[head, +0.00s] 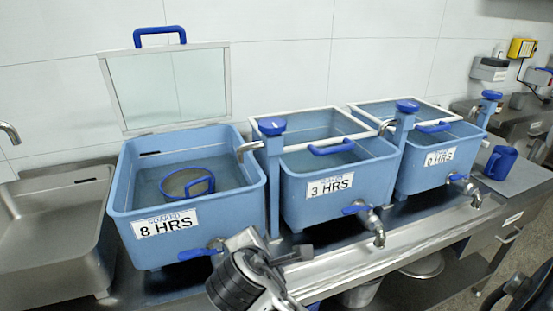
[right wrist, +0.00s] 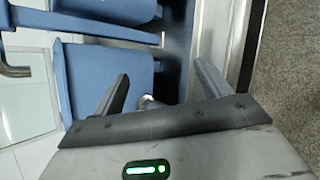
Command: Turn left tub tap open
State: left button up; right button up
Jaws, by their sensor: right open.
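The left tub (head: 185,195), labelled 8 HRS, is blue with its framed lid (head: 172,85) raised. Its tap (head: 198,253) has a blue lever pointing left at the lower front; the spout is hidden behind my right arm. My left gripper is not in view.
The middle tub (head: 335,180) and right tub (head: 430,160) have closed lids and their own taps (head: 368,217). Blue-capped posts (head: 272,170) stand between tubs. A steel sink (head: 65,225) is at left. A blue jug (head: 500,162) stands at right.

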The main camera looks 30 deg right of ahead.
jog(key=w+r+n+t+h, duration=0.2)
jog(key=w+r+n+h, duration=0.25)
jog(key=r, duration=0.55)
jog(key=n+h, duration=0.3)
jog(key=h, duration=0.1)
send_near(276, 119)
jog(key=shift+y, duration=0.25)
jog(key=x, duration=0.3)
jog(key=p+x, duration=0.1)
jog(key=x, duration=0.2)
jog(key=p+x, duration=0.1)
jog(key=x, duration=0.2)
jog(key=shift+w+d+f, duration=0.15)
jog(key=shift+d+f, duration=0.1)
jog(key=shift+d, duration=0.1)
jog(key=shift+n, duration=0.25)
jog(key=c, duration=1)
